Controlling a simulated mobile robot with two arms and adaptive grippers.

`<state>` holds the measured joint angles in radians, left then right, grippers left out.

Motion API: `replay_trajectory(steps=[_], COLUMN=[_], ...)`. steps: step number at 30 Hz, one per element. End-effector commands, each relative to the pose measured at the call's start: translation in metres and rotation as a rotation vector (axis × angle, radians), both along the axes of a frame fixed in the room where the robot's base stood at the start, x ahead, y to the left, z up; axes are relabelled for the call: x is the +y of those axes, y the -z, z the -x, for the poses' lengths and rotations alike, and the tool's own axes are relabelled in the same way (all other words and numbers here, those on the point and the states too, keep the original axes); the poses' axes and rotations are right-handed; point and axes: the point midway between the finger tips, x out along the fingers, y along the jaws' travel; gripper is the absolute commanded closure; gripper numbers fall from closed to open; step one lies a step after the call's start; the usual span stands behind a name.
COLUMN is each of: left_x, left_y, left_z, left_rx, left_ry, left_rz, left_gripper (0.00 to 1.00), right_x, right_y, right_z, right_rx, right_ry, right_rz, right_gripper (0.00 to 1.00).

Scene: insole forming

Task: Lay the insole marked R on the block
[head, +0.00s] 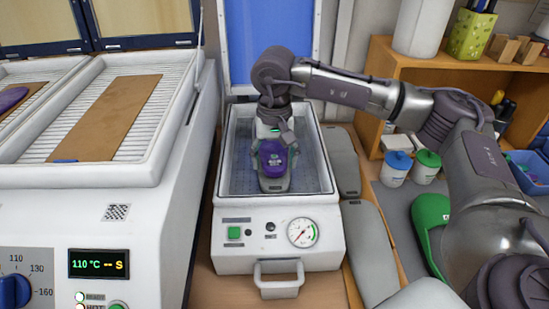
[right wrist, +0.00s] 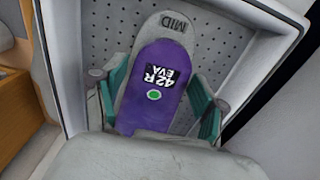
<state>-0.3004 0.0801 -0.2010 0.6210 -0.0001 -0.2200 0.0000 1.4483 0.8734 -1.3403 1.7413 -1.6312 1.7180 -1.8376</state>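A purple insole (head: 274,156) labelled 42R EVA lies on a grey block marked MID inside the open press in the middle. In the right wrist view the insole (right wrist: 155,95) lies lengthwise along the block (right wrist: 163,27), whose far end shows beyond it. My right gripper (right wrist: 160,100) is low over the block, with teal finger pads on either side of the insole. The fingers look spread, with a gap showing at the right finger; contact at the left one is unclear. A grey part of my gripper hides the near end. My left gripper is not in view.
The press (head: 225,258) has a perforated bed, low walls and a raised blue lid (head: 268,40). Left stands a heater (head: 60,215) reading 110 °C, with another purple insole (head: 12,97) at its edge. Grey blocks (head: 372,250) and a green object (head: 430,225) lie right.

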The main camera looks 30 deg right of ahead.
Motion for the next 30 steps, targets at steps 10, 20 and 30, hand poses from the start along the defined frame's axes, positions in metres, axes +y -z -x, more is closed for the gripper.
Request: replay_trajectory(steps=[10,20,30], left_x=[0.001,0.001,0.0], left_y=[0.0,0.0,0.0], left_z=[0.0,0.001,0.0], left_rx=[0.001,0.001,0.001], left_ry=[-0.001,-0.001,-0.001], left_rz=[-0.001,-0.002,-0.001], left_gripper=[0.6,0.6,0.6], right_x=[0.0,0.001,0.001], right_y=[0.0,-0.036,-0.103], right_z=[0.0,-0.001,0.0], right_rx=[0.0,-0.004,-0.001], right_ry=[0.0,0.0,0.0], right_rz=[0.0,-0.001,0.0], right_gripper=[0.08,0.08,0.08])
